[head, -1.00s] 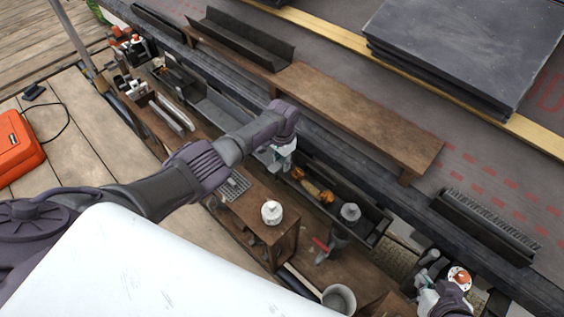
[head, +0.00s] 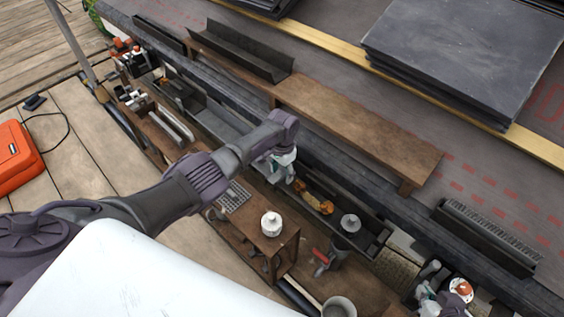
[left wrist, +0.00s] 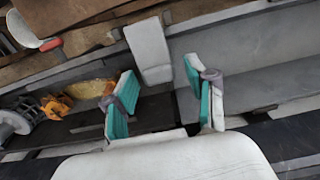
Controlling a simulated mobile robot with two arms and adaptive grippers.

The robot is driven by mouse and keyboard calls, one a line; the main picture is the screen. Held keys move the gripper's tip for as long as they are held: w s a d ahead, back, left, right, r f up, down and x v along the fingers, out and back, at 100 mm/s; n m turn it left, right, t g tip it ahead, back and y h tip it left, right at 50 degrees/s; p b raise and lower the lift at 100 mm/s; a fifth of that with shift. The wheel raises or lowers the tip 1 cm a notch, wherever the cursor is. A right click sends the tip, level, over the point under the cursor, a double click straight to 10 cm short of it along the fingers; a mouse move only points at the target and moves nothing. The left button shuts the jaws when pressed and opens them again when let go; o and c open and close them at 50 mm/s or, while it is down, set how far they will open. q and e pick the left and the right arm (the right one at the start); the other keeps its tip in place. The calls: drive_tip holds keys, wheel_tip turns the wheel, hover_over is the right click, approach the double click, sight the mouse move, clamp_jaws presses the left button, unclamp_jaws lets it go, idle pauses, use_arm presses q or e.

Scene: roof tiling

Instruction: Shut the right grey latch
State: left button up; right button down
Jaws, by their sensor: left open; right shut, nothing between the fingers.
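My left gripper (head: 284,172) is over the gutter run in the head view, partly hidden by my wrist. In the left wrist view my left gripper (left wrist: 160,100) is open, its two teal-padded fingers apart with nothing held. A flat light-grey piece (left wrist: 150,50) stands beyond and between the fingertips, apart from them; it may be the right grey latch, but I cannot tell for sure. It is at the join between a grey gutter (left wrist: 260,50) and a dark trough (left wrist: 150,112). My right gripper (head: 430,296) is shut and empty at the bottom right of the head view.
The trough (head: 374,238) holds a yellow-orange tool (head: 318,202) and a grey round-topped item (head: 350,223). A white pot (head: 271,222) stands on a wooden box near my left arm. A wooden plank shelf (head: 350,125) and stacked slates (head: 465,50) lie beyond the gutter.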

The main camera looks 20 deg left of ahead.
use_arm(q)
wheel_tip(320, 180, up, 11)
drive_tip(key=shift+r, duration=0.2)
idle(0.6)
